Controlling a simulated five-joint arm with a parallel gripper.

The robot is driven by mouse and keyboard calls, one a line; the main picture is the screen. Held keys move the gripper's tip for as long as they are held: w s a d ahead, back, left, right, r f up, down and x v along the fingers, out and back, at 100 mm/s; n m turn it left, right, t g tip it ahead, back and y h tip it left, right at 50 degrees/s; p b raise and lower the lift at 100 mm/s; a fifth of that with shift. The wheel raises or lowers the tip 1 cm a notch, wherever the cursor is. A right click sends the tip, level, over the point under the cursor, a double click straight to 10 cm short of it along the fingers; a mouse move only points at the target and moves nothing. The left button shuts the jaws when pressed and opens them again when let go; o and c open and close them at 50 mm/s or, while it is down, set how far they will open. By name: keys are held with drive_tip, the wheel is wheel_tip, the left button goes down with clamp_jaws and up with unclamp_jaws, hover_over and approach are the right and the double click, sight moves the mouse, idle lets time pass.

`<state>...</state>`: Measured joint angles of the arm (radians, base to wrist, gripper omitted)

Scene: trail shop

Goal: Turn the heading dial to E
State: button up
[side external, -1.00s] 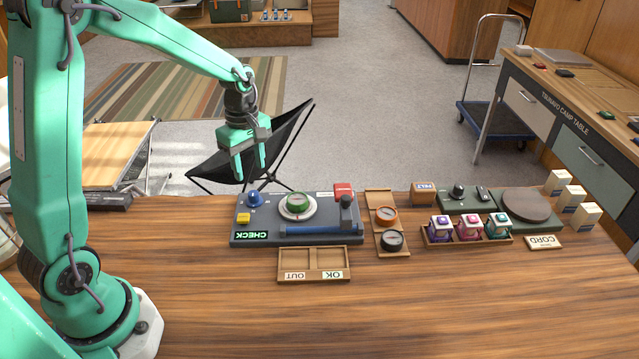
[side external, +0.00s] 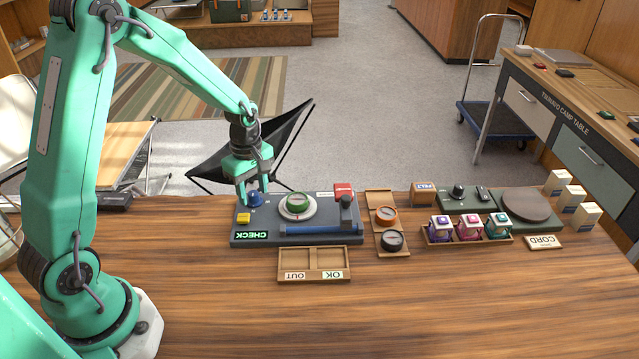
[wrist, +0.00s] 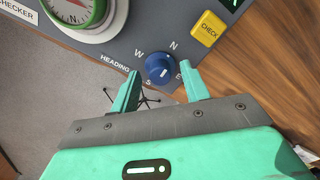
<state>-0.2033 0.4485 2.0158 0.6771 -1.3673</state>
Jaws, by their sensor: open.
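The blue heading dial (wrist: 160,69) sits on the grey checker panel (wrist: 110,38), with W, N and S lettered around it. The right finger partly covers the lettering on its side. A small white mark shows on the dial; I cannot tell surely which letter it points to. My gripper (wrist: 161,80) is open, with one finger on each side of the dial and gaps to it. In the side external view my gripper (side external: 254,190) is down at the dial (side external: 254,200), at the panel's back left.
A yellow CHECK button (wrist: 207,29) is close to the dial. A wooden OK/OUT tray (side external: 313,264) lies in front. The front of the table is clear.

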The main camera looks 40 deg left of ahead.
drive_tip(key=shift+c, duration=0.3)
drive_tip(key=c, duration=0.9)
drive_tip(key=shift+c, duration=0.2)
drive_tip(key=shift+m, duration=0.4)
drive_tip(key=m, duration=0.8)
drive_tip(key=shift+m, duration=0.3)
drive_tip(key=m, duration=0.4)
drive_tip(key=shift+m, duration=2.2)
